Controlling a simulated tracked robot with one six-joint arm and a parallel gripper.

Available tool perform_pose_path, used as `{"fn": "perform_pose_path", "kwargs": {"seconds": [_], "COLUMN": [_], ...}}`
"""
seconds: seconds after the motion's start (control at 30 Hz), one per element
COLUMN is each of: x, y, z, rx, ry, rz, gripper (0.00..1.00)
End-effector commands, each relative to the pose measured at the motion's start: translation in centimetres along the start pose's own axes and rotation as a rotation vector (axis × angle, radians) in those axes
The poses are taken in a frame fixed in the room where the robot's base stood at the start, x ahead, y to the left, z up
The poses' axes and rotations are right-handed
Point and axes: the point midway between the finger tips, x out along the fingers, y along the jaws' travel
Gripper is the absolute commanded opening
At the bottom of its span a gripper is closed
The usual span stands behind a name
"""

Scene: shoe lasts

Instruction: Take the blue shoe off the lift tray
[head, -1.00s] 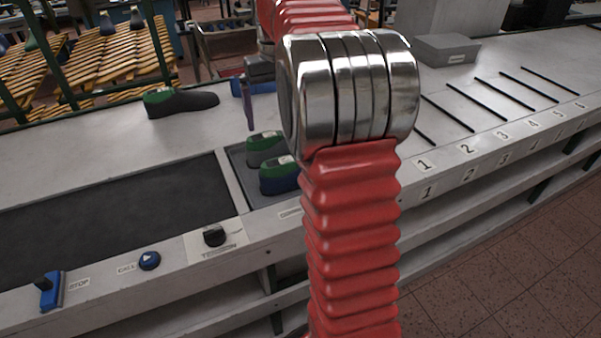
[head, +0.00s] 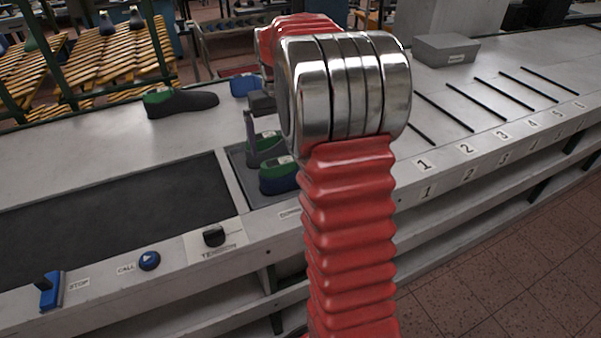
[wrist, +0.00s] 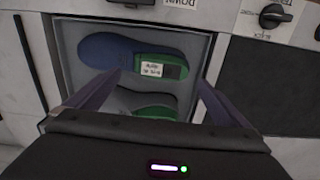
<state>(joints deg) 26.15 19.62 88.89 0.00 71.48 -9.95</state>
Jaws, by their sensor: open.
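The blue shoe (head: 278,179), with a green heel part and a white label, lies on the lift tray (head: 234,158). My arm hides its right end in the head view. In the wrist view the blue shoe (wrist: 105,50) lies across the far part of the tray (wrist: 68,34). A grey shoe (head: 262,154) with green lies beside it; in the wrist view the grey shoe (wrist: 140,102) is nearer to me, partly hidden by my gripper. My gripper (wrist: 159,77) is open and empty above the tray, its fingers spread over the grey shoe, the tips near the blue shoe's near edge.
A black shoe with a green heel (head: 182,102) and a blue object (head: 245,86) stand on the bench behind. A dark belt (head: 110,205) lies left of the tray. A knob (head: 214,235), a call button (head: 149,260) and a blue stop lever (head: 51,291) line the front edge.

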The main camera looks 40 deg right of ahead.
Motion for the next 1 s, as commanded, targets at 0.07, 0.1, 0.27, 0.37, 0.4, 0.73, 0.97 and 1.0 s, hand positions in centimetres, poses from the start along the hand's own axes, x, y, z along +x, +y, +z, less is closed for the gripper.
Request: {"fn": "perform_pose_path", "kwargs": {"seconds": [0.07,0.1,0.27,0.37,0.4,0.73,0.97,1.0], "x": [0.3,0.6,2.5,3.9,4.3,5.2,5.2,5.2], "y": [0.0,0.0,-0.1,-0.1,-0.1,-0.1,-0.1,-0.1], "z": [0.0,0.1,0.1,0.0,0.0,0.0,0.0,0.0], "rx": [0.0,0.0,-0.001,-0.001,-0.001,-0.001,-0.001,-0.001], "ry": [-0.002,-0.003,-0.003,-0.003,-0.002,0.0,0.0,0.0], "rz": [0.0,-0.001,-0.001,0.0,0.0,0.0,0.0,0.0], "gripper": [1.0,1.0,1.0,1.0,1.0,1.0,1.0,1.0]}}
